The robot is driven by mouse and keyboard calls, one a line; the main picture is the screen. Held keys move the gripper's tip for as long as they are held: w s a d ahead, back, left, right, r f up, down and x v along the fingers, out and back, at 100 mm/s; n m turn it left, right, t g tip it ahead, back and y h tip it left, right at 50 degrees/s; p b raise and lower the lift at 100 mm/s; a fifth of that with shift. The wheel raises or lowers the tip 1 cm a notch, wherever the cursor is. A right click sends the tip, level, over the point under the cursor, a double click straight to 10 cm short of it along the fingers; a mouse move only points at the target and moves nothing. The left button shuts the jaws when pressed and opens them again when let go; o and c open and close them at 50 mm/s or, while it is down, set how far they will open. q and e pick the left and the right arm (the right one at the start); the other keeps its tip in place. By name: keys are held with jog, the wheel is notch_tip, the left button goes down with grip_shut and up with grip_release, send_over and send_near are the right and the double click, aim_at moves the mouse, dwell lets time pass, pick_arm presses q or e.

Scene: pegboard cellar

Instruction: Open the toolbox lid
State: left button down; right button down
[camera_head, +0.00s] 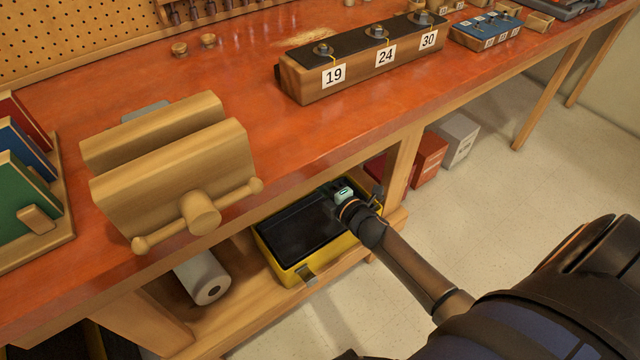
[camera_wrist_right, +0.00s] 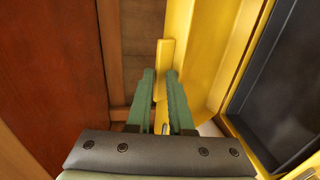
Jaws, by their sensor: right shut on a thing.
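The toolbox (camera_head: 299,272) is yellow with a broad black area on its upper side, and it rests on the low shelf under the bench. A metal-looking latch (camera_head: 307,274) shows on its front. My right gripper (camera_head: 343,193) is at the toolbox's far right part. In the right wrist view its green fingers (camera_wrist_right: 160,90) are shut on a narrow yellow tab (camera_wrist_right: 164,58) beside a yellow panel (camera_wrist_right: 205,60). A dark recessed or inset surface (camera_wrist_right: 285,85) lies to the right. I cannot tell how far the lid is raised. My left gripper is not in view.
The red bench top (camera_head: 270,150) overhangs the shelf (camera_head: 265,305). A wooden vise (camera_head: 175,160) juts out at the front edge. A paper-like roll (camera_head: 205,277) lies left of the toolbox. A bench leg (camera_head: 400,165) and red and grey boxes (camera_head: 459,138) stand to the right.

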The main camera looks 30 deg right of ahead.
jog(key=c, duration=1.6)
grip_release()
jog(key=shift+w+r, duration=0.5)
jog(key=shift+w, duration=0.25)
jog(key=c, duration=1.4)
grip_release()
jog(key=shift+a+f, duration=0.1)
jog(key=shift+f, duration=0.1)
jog(key=shift+o, duration=1.4)
jog(key=shift+s+r, duration=0.1)
jog(key=shift+s, duration=0.1)
jog(key=shift+o, duration=0.8)
pick_arm(q)
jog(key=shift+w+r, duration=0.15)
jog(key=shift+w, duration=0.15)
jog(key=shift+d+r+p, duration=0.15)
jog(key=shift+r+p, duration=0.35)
jog(key=shift+p, duration=0.2)
pick_arm(e)
jog(key=s+d+r, duration=0.1)
jog(key=s, duration=1.1)
jog(key=shift+s+r, duration=0.2)
jog(key=shift+r, duration=0.1)
